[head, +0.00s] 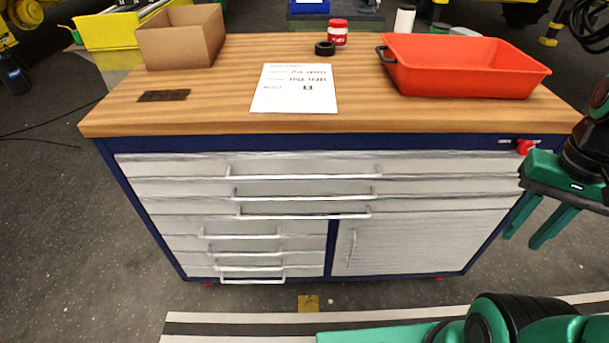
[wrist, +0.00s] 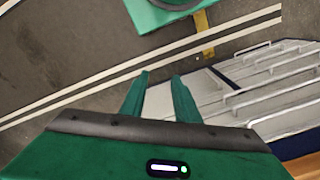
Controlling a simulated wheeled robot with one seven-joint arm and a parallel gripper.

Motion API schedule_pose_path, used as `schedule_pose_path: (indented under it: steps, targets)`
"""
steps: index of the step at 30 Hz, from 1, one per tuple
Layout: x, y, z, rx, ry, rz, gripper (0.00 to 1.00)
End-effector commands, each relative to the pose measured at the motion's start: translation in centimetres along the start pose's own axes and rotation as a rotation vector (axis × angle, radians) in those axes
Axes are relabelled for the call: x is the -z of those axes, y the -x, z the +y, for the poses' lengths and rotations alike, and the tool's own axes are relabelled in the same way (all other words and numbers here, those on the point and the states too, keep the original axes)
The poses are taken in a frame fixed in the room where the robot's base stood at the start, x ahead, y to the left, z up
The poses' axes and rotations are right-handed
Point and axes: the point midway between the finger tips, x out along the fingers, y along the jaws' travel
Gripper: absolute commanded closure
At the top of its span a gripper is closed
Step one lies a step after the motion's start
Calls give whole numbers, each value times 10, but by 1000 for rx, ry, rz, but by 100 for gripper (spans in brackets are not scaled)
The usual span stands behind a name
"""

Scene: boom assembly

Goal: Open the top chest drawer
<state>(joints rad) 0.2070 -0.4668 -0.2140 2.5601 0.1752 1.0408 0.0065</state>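The tool chest (head: 102,165) stands ahead with a wooden top, a navy frame and light grey fronts. The top drawer (head: 190,167) is the uppermost wide front, and it looks closed. Its long bar handle (head: 303,175) runs along its middle. My gripper (head: 540,240) is at the right, in front of the chest's right side and well away from that handle. Its two green fingers point down, are apart and hold nothing. In the wrist view my gripper (wrist: 160,78) also shows its fingers spread, with the chest's drawer fronts (wrist: 210,100) tilted at the right.
More drawers and a cupboard door (head: 425,240) lie below. A red knob (head: 525,147) is at the chest's upper right. Floor at left is clear.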

Motion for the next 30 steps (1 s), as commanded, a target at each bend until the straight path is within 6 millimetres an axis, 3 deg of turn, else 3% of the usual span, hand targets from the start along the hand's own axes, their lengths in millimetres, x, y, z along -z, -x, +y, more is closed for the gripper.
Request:
schedule_pose_path:
  steps: [5,11,21,30]
  targets:
    - [-7,3,4,-3,10,3,71]
    - [16,-13,-12,-82,60,-44,71]
    - [62,-57,-63,-344,207,-68,71]
    - [87,-92,-123,-616,369,30,71]
